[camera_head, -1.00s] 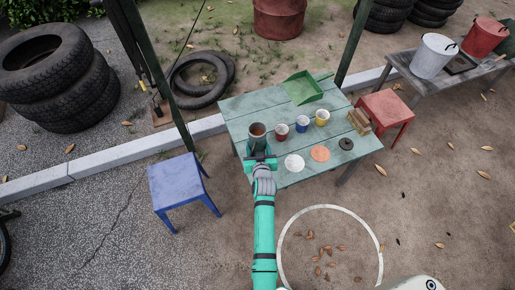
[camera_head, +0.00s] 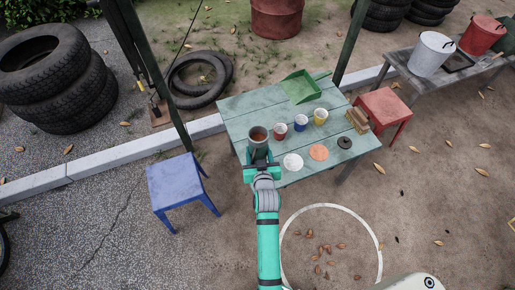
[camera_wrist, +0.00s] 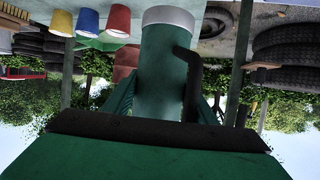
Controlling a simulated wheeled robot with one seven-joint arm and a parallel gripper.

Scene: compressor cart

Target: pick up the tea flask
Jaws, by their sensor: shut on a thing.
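The tea flask (camera_head: 258,134) stands out at the left front part of the green table (camera_head: 240,107), with its round top showing orange-brown inside in the head view. In the wrist view the flask (camera_wrist: 163,75) is a dark green cylinder with a pale metal rim and a black side handle. My gripper (camera_head: 259,155) is shut on the flask from the near side, with a finger at each side of its body. The flask looks upright. I cannot tell whether its base is clear of the table top.
A red cup (camera_head: 280,131), blue cup (camera_head: 299,123) and yellow cup (camera_head: 320,117) stand right of the flask. A white disc (camera_head: 293,162) and an orange disc (camera_head: 319,152) lie near the front edge. A green dustpan (camera_head: 301,87) lies behind. A blue stool (camera_head: 173,182) stands left.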

